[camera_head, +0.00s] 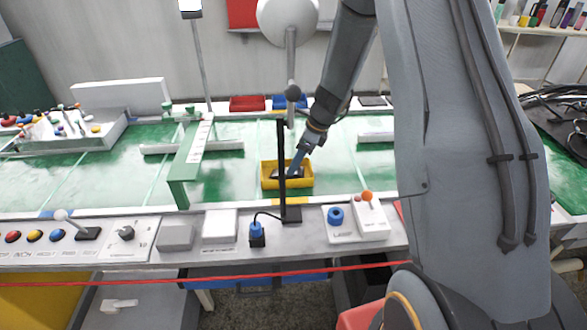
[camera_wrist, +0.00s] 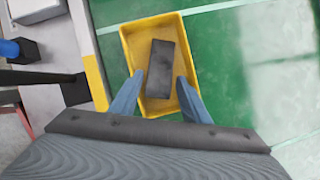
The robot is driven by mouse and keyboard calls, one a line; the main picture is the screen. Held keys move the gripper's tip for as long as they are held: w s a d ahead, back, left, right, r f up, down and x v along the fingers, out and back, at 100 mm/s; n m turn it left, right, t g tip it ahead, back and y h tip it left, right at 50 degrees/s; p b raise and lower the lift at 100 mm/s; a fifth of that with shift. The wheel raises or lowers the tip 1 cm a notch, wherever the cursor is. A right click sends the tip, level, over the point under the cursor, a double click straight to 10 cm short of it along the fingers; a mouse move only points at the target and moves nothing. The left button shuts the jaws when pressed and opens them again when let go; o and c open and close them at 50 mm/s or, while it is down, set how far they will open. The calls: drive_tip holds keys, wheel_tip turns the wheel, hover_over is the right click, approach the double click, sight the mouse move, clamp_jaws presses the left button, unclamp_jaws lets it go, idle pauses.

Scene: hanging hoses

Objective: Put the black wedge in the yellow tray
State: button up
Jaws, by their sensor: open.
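The yellow tray (camera_head: 266,184) sits on the green surface, behind a black upright post in the head view. In the wrist view the yellow tray (camera_wrist: 127,44) lies below my gripper. The black wedge (camera_wrist: 161,66) lies inside the tray, tilted slightly against its sides, with clear yellow floor around it. In the head view the wedge is a dark patch, partly hidden by the post and my fingers. My gripper (camera_wrist: 157,90) is open, its two blue fingers apart at the tray's near end, with nothing seen held. In the head view my gripper (camera_head: 294,168) reaches down into the tray area.
A black post (camera_head: 282,150) stands close in front of the tray. A green stand (camera_head: 184,168) is to the left. A front ledge (camera_head: 310,238) carries buttons and a blue plug (camera_head: 257,235). Red (camera_head: 248,103) and blue bins stand behind. Green surface around the tray is clear.

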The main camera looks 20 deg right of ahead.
drive_tip(key=b+v, duration=0.1)
drive_tip(key=v, duration=0.7)
drive_tip(key=shift+d+r, duration=0.15)
drive_tip(key=shift+r, duration=0.2)
drive_tip(key=shift+s, duration=0.1)
